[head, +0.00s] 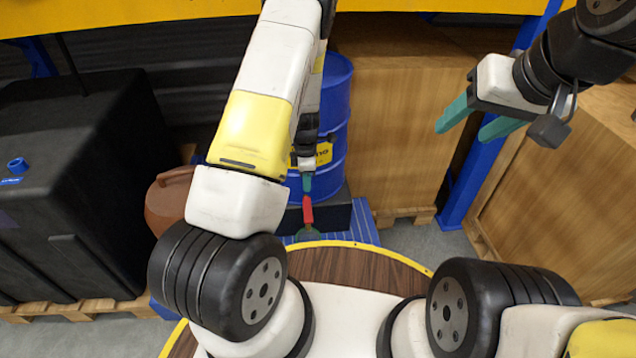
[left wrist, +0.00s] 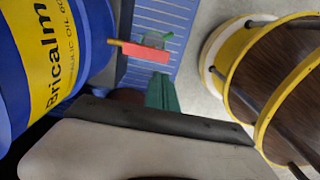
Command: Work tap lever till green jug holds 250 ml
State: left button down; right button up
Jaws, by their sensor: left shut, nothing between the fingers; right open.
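The red tap lever (head: 308,211) is in front of the blue drum (head: 338,115), in the middle of the head view; it also shows in the left wrist view (left wrist: 140,52). What I see of the green jug (head: 309,235) is a small part below the lever; in the left wrist view its green rim or handle (left wrist: 184,34) shows beyond the lever. Its liquid level cannot be read. My left gripper (head: 307,186) is shut and empty, its green fingertips (left wrist: 160,80) close to the lever; contact cannot be told. My right gripper (head: 466,130) is open and empty, high at right.
A blue slatted platform (head: 364,226) lies under the drum. A black tank (head: 85,190) stands left, with a brown container (head: 165,205) beside it. Wooden crates (head: 395,120) stand behind and right. Grey floor (head: 425,240) is clear at centre right.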

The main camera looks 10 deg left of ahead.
aim_at(308, 220)
pick_arm(q)
notch_tip(308, 220, down, 14)
dwell(0.7)
jog(key=f, duration=0.1)
jog(key=s+f, duration=0.1)
jog(key=f, duration=0.1)
jog(key=shift+d+f, duration=0.15)
jog(key=shift+s+f, duration=0.1)
jog(key=shift+s, duration=0.15)
dwell(1.2)
dwell(4.8)
